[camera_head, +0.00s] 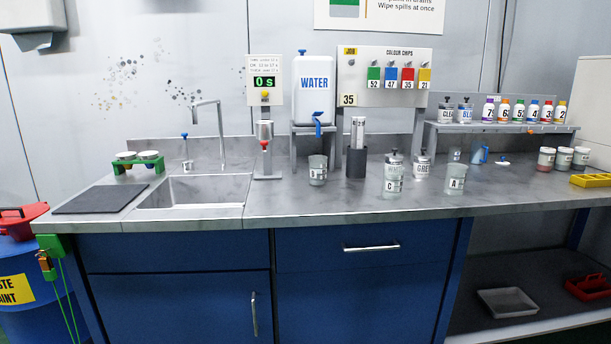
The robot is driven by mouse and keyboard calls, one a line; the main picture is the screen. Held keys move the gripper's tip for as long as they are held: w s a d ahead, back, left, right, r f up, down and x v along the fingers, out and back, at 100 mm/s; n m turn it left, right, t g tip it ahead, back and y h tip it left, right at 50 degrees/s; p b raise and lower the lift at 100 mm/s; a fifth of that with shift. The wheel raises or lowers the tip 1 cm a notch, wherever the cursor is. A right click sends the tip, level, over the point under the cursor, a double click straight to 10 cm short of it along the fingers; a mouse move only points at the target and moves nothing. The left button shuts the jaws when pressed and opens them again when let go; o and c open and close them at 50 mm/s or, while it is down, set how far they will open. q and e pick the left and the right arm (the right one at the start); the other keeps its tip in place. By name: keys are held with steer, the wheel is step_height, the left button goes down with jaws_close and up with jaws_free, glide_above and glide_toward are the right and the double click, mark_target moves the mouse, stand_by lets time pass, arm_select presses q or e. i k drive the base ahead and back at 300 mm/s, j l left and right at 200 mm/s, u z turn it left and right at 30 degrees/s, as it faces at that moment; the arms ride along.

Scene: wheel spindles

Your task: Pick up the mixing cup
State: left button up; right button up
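Several clear cups stand upright on the grey counter (300,213); I cannot tell for certain which one is the mixing cup. The cup labelled B (317,170) stands below the water tank. The cup labelled C (392,187) stands in front of the can marked WHITE (395,163), overlapping its lower part. The cup labelled A (456,179) stands to the right of C, near the counter's front. Neither of my grippers is in view, and nothing is shown held.
The sink (195,191) and dark mat (100,199) are at left. The water tank (314,92) stands on a raised stand. A dark holder (356,163) stands behind the cups. A bottle shelf (500,127) is at right. The counter's front strip is clear between sink and cup C.

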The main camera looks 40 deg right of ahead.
mark_target(318, 163)
steer(key=z, duration=1.25)
